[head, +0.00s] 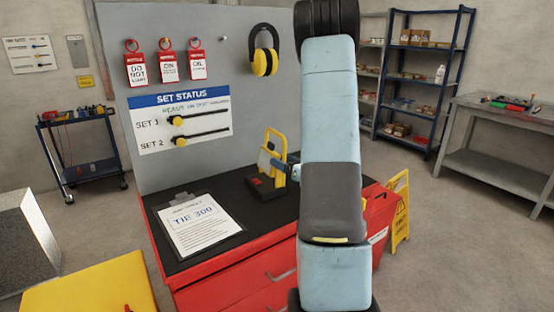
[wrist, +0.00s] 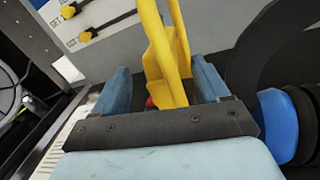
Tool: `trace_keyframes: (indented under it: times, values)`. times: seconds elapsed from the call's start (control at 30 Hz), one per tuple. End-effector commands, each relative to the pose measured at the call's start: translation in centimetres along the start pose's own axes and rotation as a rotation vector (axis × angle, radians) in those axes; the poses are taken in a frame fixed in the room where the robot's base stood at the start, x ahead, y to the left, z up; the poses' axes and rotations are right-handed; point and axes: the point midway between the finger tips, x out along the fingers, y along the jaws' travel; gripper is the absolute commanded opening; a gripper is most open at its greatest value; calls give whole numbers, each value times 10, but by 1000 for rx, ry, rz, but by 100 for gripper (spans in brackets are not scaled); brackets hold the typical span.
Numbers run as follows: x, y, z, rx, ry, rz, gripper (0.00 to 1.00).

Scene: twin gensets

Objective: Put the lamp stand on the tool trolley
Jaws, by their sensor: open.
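The lamp stand (head: 275,145) is a yellow upright frame on a dark base, standing on the black top of the red cabinet. In the wrist view its yellow frame (wrist: 168,60) rises between the two blue fingers of my gripper (wrist: 161,84). The jaws are open, one finger on each side of the frame, with gaps visible. In the head view my gripper (head: 279,164) is at the frame, partly hidden by my arm. The tool trolley (head: 82,145) is a dark two-shelf cart at the back left, with tools crowded on its top shelf.
A clipboard (head: 200,222) lies on the red cabinet (head: 240,291), left of the lamp stand. A grey board (head: 225,60) with tags and ear defenders (head: 264,58) stands behind. A yellow floor sign (head: 399,212) is at right. Open floor lies before the trolley.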

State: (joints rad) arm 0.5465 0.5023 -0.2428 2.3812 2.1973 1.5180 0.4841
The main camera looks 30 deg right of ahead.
Motion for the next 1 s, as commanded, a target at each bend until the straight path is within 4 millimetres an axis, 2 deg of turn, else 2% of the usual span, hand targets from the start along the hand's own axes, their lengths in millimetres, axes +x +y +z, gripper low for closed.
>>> trace_keyframes:
  times: [0.1,0.3,0.43,0.53,0.67,0.77,0.9,1.0]
  values:
    - [-22,0,0,1,0,-3,75]
    - [-47,0,0,0,0,-1,75]
    - [-53,2,1,-3,0,6,75]
    - [-50,17,6,-25,13,52,75]
    - [-38,66,20,-106,56,203,75]
    - [-33,117,31,-208,104,362,75]
    - [-38,185,40,-376,170,582,75]
    - [-50,228,44,-512,213,733,75]
